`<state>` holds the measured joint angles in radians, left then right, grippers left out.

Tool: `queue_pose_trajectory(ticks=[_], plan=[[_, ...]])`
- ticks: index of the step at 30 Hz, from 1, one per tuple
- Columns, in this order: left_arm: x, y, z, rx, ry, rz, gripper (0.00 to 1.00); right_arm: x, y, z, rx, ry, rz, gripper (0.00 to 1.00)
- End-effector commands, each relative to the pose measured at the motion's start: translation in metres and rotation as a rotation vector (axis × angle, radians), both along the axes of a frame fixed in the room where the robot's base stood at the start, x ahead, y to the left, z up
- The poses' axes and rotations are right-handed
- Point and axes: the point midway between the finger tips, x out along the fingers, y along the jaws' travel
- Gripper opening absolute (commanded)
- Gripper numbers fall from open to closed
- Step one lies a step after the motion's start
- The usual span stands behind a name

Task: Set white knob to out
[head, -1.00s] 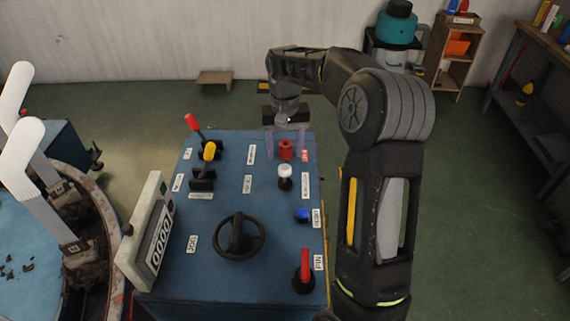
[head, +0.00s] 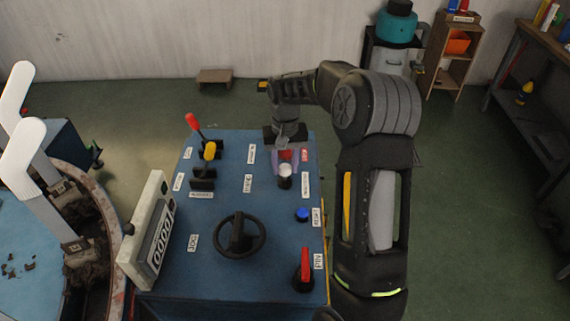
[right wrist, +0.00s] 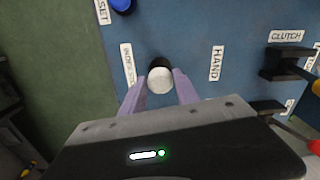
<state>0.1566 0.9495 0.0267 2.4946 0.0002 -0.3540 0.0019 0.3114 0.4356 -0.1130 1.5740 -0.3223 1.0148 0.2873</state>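The white knob (head: 285,170) is a round white ball on a dark base, near the right side of the blue panel (head: 205,270). It also shows in the right wrist view (right wrist: 160,80), between a label on the left and the HAND label on the right. My right gripper (head: 285,160) is open, pointing down at the knob from its far side. In the right wrist view its two pale purple fingers (right wrist: 159,82) stand on either side of the knob, with small gaps visible. I cannot tell how deep the fingertips reach. My left gripper is not in view.
A red button (head: 286,155) sits just behind the knob, partly hidden by the gripper. A blue button (head: 302,215), a red PIN lever (head: 306,265), a black handwheel (head: 238,236), red and yellow levers (head: 209,151) and a counter display (head: 150,230) share the panel.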

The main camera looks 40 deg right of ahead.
Motion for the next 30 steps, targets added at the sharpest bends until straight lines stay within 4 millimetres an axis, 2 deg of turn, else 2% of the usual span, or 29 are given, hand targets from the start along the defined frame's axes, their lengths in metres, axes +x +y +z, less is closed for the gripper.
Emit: queue_pose_trajectory(ticks=[1,13,30], plan=[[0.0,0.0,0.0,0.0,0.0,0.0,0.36,0.0001,-0.0001,0.0002,0.0,0.0,0.0,0.31],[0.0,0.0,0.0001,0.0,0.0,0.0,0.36,0.0,-0.0001,0.0003,0.0,0.0,0.0,0.0],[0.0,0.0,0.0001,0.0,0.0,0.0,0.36,0.0001,-0.0002,0.0004,-0.001,-0.001,0.0,0.0]])
